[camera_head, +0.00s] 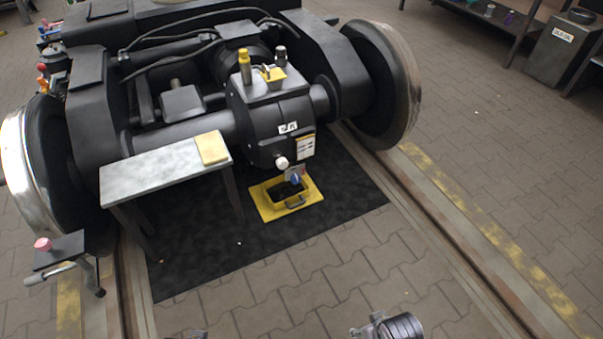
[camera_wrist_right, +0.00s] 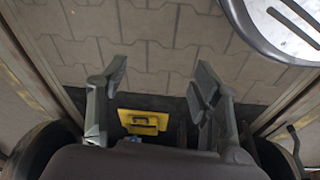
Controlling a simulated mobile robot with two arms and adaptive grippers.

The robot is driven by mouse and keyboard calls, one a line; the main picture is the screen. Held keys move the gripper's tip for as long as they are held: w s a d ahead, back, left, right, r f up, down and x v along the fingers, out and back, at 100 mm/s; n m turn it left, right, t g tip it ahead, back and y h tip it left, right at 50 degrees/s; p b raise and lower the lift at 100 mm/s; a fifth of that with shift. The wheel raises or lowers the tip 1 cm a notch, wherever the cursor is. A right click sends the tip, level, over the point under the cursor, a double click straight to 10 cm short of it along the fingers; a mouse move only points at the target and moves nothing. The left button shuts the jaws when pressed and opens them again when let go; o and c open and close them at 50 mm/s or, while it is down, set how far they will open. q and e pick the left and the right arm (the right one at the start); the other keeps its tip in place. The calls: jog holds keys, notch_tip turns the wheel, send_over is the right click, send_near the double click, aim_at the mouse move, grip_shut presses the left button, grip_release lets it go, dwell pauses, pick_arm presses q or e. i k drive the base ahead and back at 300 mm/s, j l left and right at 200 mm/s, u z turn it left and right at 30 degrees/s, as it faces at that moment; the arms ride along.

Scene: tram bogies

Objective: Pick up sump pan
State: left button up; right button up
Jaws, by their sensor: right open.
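The sump pan (camera_head: 267,208) is a yellow tray with a dark opening and a handle at its near side. It lies on the black mat below the gearbox in the head view. In the right wrist view the sump pan (camera_wrist_right: 129,115) shows small and far off, between the fingers. My right gripper (camera_wrist_right: 160,78) is open and empty, well apart from the pan. Only a part of the right gripper (camera_head: 372,328) shows at the bottom edge of the head view. A small dark bit at the bottom edge, left of it, may be my left gripper (camera_head: 190,334); its fingers are hidden.
The bogie's gearbox (camera_head: 270,115) overhangs the pan's far side. A grey bench (camera_head: 150,172) with a yellow pad (camera_head: 212,148) stands left of the pan. Rails (camera_head: 440,225) run on both sides. The black mat (camera_head: 210,265) and paving in front of the pan are clear.

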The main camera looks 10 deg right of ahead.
aim_at(280, 194)
jog(key=z, duration=1.65)
jog(key=u, duration=1.55)
jog(key=i+l, duration=0.25)
jog(key=i, duration=0.15)
jog(key=u, duration=0.05)
